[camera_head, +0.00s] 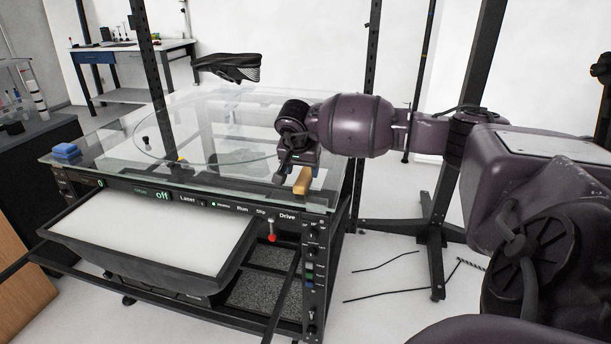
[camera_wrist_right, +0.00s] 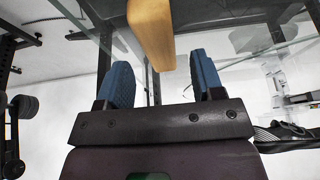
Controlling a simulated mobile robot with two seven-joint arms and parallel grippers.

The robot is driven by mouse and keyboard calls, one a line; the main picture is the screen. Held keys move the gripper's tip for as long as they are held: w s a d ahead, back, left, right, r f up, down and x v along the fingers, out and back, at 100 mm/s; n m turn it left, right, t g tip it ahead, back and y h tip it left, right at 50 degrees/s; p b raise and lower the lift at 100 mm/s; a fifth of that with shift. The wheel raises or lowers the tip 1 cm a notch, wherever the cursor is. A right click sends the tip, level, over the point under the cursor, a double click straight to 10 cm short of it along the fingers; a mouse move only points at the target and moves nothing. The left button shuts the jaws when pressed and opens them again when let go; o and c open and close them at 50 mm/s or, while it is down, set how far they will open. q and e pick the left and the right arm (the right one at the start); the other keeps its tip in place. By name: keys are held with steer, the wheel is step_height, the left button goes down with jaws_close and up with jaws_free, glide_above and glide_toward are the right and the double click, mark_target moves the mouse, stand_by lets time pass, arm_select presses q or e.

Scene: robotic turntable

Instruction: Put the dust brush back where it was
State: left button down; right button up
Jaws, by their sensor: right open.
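The dust brush shows as a light wooden piece (camera_head: 302,181) at the front right corner of the glass-topped turntable. In the right wrist view its wooden end (camera_wrist_right: 152,32) is at the top, ahead of the fingers. I see no bristles clearly. My right gripper (camera_head: 295,172) is beside and just above the wood, with its jaws apart. In the wrist view the two blue fingertips (camera_wrist_right: 163,76) stand apart, with the wood beyond and between them; I cannot tell whether they touch it. My left gripper is not in view.
The turntable's glass top (camera_head: 205,105) is mostly clear. A blue block (camera_head: 66,151) lies at its left corner. A front control panel (camera_head: 230,207) sits above a white-bottomed tray (camera_head: 150,232). Dark upright posts (camera_head: 371,60) stand around it. A workbench (camera_head: 130,52) is at the back left.

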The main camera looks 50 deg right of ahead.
steer(key=v, duration=0.7)
steer(key=s+a+f+m+g+y, duration=0.1)
steer(key=s+a+f+m+y, duration=0.3)
steer(key=a+f+y, duration=0.85)
steer(key=s+a+f+m+t+y, duration=0.2)
steer(key=s+a+m+y, duration=0.15)
steer(key=a+m, duration=0.4)
steer(key=s+a+f+m+t+y, duration=0.25)
steer(key=s+a+m, duration=0.2)
steer(key=a, duration=0.65)
steer(key=s+d+f+n+t+h, duration=0.2)
steer(key=s+f+n+h, duration=0.5)
steer(key=n, duration=0.8)
steer(key=s+d+f+n+t+h, duration=0.2)
steer(key=s+d+f+n+h, duration=0.2)
steer(key=s+f+n+h, duration=0.3)
steer(key=s+n, duration=0.5)
steer(key=n, duration=0.3)
steer(key=shift+s+d+t+p, duration=0.3)
steer(key=shift+s+t+p, duration=0.05)
steer(key=shift+p, duration=0.05)
